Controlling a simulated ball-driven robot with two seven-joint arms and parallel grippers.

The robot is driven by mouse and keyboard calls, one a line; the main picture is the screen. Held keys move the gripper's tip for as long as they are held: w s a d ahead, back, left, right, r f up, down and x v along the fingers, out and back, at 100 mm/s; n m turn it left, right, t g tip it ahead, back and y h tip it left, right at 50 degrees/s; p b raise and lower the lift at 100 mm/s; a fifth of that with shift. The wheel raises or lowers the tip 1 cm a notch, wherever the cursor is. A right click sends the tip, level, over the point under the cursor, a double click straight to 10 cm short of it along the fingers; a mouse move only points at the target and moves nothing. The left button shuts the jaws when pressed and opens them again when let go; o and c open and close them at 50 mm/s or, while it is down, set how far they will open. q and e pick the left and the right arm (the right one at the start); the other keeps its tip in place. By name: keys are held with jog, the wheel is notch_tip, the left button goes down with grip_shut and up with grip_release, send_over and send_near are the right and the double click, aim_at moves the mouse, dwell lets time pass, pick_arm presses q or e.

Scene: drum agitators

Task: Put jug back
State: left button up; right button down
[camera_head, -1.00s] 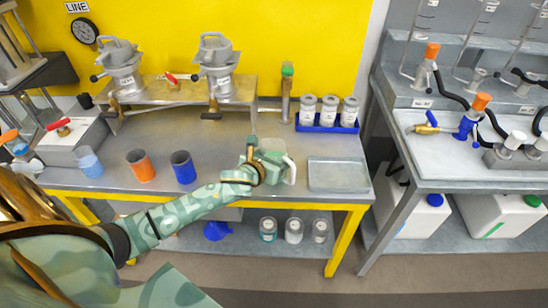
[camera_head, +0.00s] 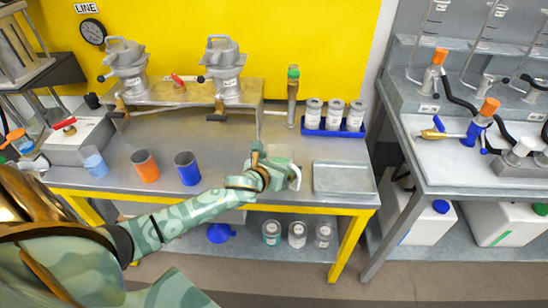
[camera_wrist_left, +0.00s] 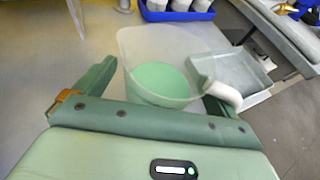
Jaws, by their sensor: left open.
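The jug (camera_wrist_left: 160,42) is translucent, with green liquid (camera_wrist_left: 162,82) inside and a white handle (camera_wrist_left: 222,94). It stands upright on the bench, left of a shallow metal tray. In the head view the jug (camera_head: 281,152) is partly hidden by my left gripper (camera_head: 272,170). In the left wrist view my left gripper (camera_wrist_left: 158,90) is open, with one finger on either side of the jug's near part. The right finger is close to the handle; I cannot tell whether it touches. My right gripper is not in view.
The metal tray (camera_head: 344,191) lies right of the jug. Blue (camera_head: 187,168), orange (camera_head: 145,166) and clear-blue (camera_head: 94,161) cups stand to the left. A blue rack (camera_head: 333,132) with three canisters and a green-topped post (camera_head: 293,95) are behind. The yellow bench edge is in front.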

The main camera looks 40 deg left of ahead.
pick_arm(q)
jog(key=p+v, duration=0.4)
jog(key=v, duration=1.2)
jog(key=shift+p, duration=0.3)
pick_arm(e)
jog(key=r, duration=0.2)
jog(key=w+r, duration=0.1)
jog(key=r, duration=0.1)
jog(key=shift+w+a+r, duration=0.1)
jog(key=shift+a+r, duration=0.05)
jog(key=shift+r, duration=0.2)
